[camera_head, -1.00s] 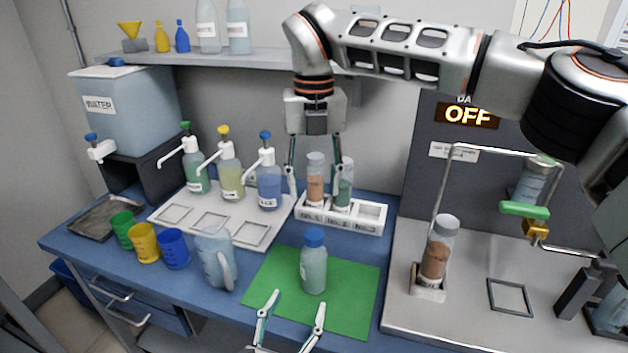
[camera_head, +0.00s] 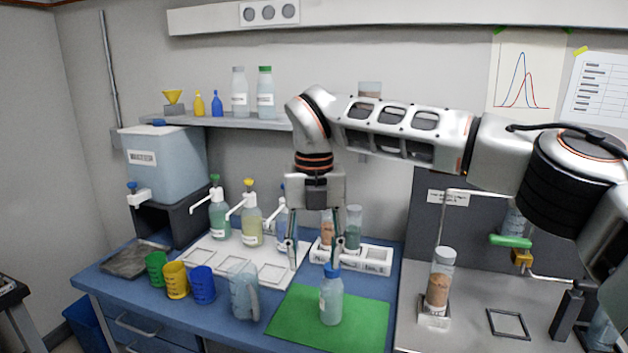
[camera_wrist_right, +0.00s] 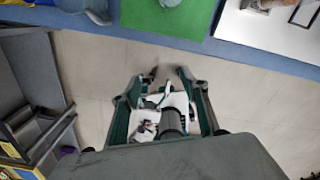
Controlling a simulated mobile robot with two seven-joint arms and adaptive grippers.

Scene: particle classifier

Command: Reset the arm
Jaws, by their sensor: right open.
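My right arm reaches in from the right in the head view, and its open, empty gripper (camera_head: 314,248) hangs fingers down. In that view it overlaps the test-tube rack (camera_head: 350,258) and the dispensers behind it. In the right wrist view the gripper (camera_wrist_right: 168,76) is over bare floor, on the near side of the table edge, with nothing between its fingers. The blue-capped bottle (camera_head: 331,302) stands upright on the green mat (camera_head: 285,325), apart from the gripper. My left gripper is not in view.
The blue table (camera_head: 222,318) carries pump dispensers (camera_head: 251,227) on a white tray, three coloured cups (camera_head: 176,281) and a clear jug (camera_head: 243,292). At right, a tube of brown grains (camera_head: 438,282) stands in a holder. A water tank (camera_head: 165,165) is at left.

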